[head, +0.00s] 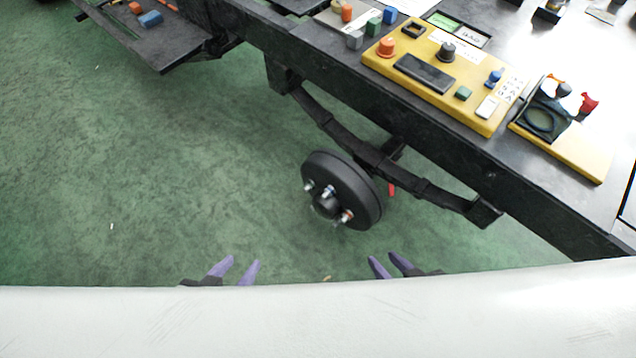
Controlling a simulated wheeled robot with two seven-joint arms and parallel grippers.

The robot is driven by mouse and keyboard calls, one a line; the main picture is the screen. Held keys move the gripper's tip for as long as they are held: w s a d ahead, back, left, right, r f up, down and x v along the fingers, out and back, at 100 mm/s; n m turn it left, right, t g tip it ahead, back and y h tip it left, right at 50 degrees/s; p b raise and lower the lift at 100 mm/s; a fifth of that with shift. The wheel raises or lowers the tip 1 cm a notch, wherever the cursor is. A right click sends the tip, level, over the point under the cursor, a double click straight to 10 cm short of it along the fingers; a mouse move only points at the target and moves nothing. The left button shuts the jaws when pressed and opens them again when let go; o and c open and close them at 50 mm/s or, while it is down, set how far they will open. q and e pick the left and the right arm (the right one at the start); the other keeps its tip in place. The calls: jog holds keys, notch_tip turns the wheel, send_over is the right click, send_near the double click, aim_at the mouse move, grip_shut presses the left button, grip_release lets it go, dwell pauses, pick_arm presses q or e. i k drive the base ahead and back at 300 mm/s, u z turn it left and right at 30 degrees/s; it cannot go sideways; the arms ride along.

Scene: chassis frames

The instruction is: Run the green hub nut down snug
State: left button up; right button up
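A black wheel hub (350,182) hangs on the axle under the chassis frame, its face turned toward the lower left. Several short studs stick out of the face, some with a silvery or orange-brown end. I cannot make out a green nut on it. My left gripper (242,261) is low, left of the hub, with its purple fingers apart and nothing between them. My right gripper (383,257) is below and right of the hub, fingers apart and empty. Neither gripper touches the hub. Both wrists are mostly hidden by a pale surface along the bottom.
A black chassis rail (420,135) and a leaf spring (335,125) run behind the hub. Another yellow board (585,152) lies right. The green floor (130,180) is open at left.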

aim_at(310, 183)
jog(key=u, duration=1.65)
jog(key=i, duration=2.6)
jog(key=z, duration=3.8)
